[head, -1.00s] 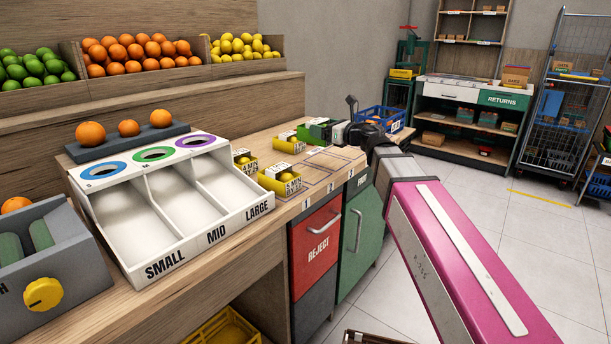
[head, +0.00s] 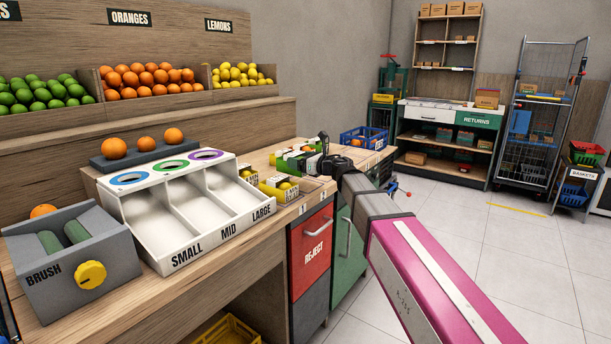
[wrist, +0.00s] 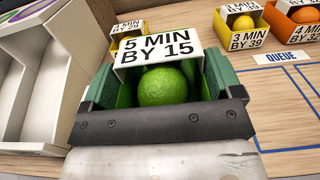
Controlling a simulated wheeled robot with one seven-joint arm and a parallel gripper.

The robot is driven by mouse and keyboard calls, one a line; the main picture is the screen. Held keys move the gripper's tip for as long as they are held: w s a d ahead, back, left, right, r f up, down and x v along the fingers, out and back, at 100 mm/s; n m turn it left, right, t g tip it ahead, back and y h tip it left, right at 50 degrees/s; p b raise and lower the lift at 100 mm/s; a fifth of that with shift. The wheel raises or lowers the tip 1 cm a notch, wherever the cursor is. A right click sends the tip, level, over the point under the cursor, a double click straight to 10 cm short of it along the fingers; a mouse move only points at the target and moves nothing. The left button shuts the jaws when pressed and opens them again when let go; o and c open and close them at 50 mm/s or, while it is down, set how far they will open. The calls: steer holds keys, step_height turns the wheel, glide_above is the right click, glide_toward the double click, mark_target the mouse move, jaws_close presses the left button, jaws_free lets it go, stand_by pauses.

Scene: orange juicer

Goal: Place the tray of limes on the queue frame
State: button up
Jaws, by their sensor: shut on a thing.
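The green tray of limes (wrist: 157,48) is between my gripper's (wrist: 163,95) fingers in the wrist view, with one green lime (wrist: 166,88) visible and a "5 MIN BY 15" label. My gripper is shut on the tray. In the head view the green tray (head: 289,160) shows beside my gripper (head: 312,160), over the counter. The queue frame (wrist: 286,100) is blue-outlined rectangles on the wood, right of the tray in the wrist view, with a "QUEUE" label. The underside of the tray is hidden, so I cannot tell its height.
Yellow lemon trays (head: 280,188) stand on the counter. In the wrist view a lemon tray (wrist: 240,38) and an orange-fruit tray (wrist: 300,33) stand behind the queue frame. The white sorting chute (head: 190,225) is on the left. A blue crate (head: 363,140) is at the counter's far end.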

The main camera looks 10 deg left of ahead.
steer(key=w+f, duration=0.1)
steer(key=w, duration=0.1)
steer(key=w+d+f, duration=0.1)
steer(key=shift+w+d+f, duration=0.15)
steer(key=shift+w, duration=0.2)
steer(key=shift+f, duration=2.05)
steer(key=shift+f, duration=0.1)
steer(key=o, duration=0.9)
